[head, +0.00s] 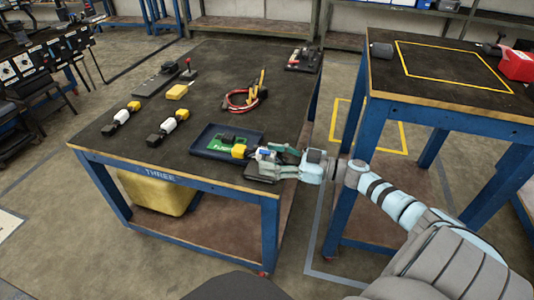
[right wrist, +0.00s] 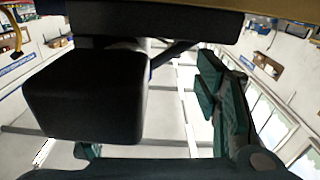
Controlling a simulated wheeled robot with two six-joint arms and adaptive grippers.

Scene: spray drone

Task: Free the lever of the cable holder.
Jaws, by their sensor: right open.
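My right gripper (head: 268,156) is open at the front right of the work table, beside a blue tray. In the right wrist view a large black block (right wrist: 85,97) fills the left side, close to the jaws, with one teal finger (right wrist: 226,105) apart from it on the right. I cannot tell whether the block touches the other finger. A dark flat piece (head: 262,173) lies below the gripper near the table edge. A yellow upright piece with a red cable loop (head: 242,106) stands farther back. I cannot make out the holder's lever for sure. My left gripper is out of view.
The blue tray (head: 198,143) holds a black piece and a green label. A yellow block (head: 177,91), a red-knobbed lever (head: 188,72) and black-white-yellow connectors (head: 121,115) lie on the left. Another table (head: 450,100) stands right, with a red box (head: 516,65).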

